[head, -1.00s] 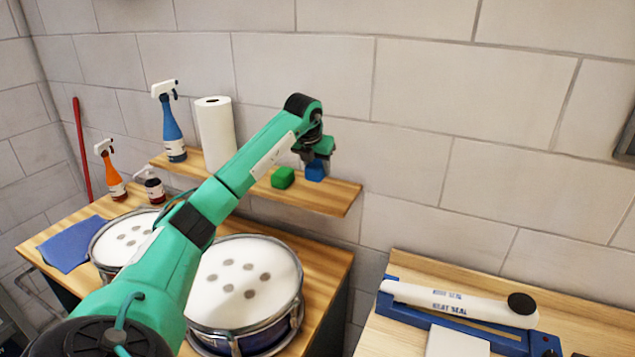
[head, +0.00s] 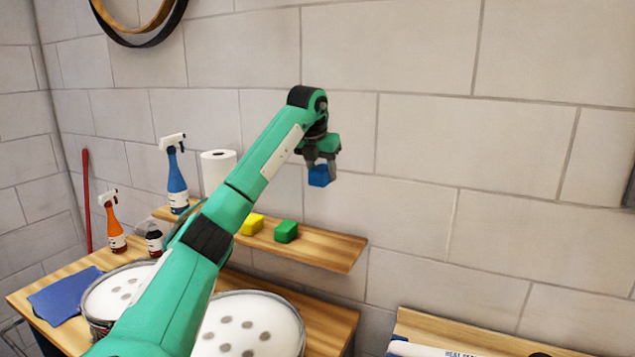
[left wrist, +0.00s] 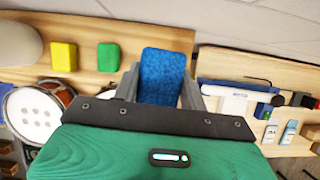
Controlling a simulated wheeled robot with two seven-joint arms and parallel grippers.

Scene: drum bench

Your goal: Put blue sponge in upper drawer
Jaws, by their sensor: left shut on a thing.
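The blue sponge (head: 319,176) is held between the fingers of my left gripper (head: 320,165), in the air above the right part of the wooden shelf. In the left wrist view the blue sponge (left wrist: 162,75) sits between the two grey fingers, with its long side pointing away from the palm. My left gripper is shut on it. No drawer can be made out in these views. My right gripper is not in view.
A green sponge (head: 286,231) and a yellow sponge (head: 252,224) stand on the wooden shelf (head: 335,255). A paper roll (head: 217,170) and a blue spray bottle (head: 176,178) are further left. Drums (head: 250,325) sit on the bench below. The wall is close behind.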

